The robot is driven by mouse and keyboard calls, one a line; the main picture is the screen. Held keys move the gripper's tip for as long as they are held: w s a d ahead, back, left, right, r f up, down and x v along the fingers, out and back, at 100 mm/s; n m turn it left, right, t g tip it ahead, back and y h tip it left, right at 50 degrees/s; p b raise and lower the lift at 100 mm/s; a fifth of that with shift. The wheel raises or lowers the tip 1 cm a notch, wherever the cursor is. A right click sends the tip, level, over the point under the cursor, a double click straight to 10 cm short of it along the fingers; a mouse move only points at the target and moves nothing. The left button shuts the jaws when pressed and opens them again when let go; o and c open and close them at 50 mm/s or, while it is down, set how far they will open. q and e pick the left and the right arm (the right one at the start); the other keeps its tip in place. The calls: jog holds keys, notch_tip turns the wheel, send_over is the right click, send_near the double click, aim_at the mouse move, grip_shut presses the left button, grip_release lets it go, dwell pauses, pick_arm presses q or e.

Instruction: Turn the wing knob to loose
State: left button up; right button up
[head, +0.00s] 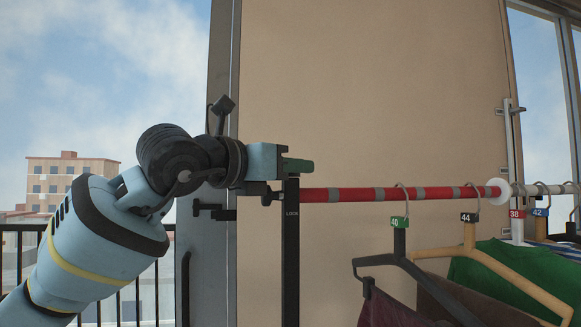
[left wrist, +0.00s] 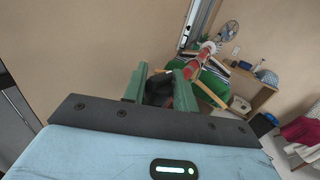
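A black upright post (head: 291,250) marked LOCK stands in the middle of the head view. A small dark knob-like part (head: 267,196) sticks out on its left side near the top; I cannot tell surely that it is the wing knob. My left gripper (head: 298,166) is level, just above the post's top, its green fingers pointing right. In the left wrist view the fingers of this gripper (left wrist: 160,84) stand apart, with a dark part (left wrist: 158,94) showing between them. I cannot tell whether they touch it. My right gripper is not in view.
A red and grey striped rail (head: 380,194) runs right from the post. Hangers with clothes, including a green garment (head: 510,283), hang at the right. A beige wall panel (head: 370,90) stands behind. A desk with a fan (left wrist: 228,31) shows in the left wrist view.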

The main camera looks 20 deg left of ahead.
pick_arm(q)
jog(key=shift+c, duration=1.2)
jog(key=shift+r+m+g+h+p, duration=0.1)
jog(key=shift+m+g+h+p, duration=0.55)
jog(key=shift+h+p, duration=0.35)
jog(key=shift+m+g+h+p, duration=0.45)
jog(key=shift+m+h+p, duration=0.1)
jog(key=shift+h+p, duration=0.25)
jog(key=shift+m+g+h+p, duration=0.3)
jog(key=shift+m, duration=0.1)
jog(key=o, duration=0.9)
jog(key=shift+o, duration=0.2)
jog(key=shift+s, duration=0.1)
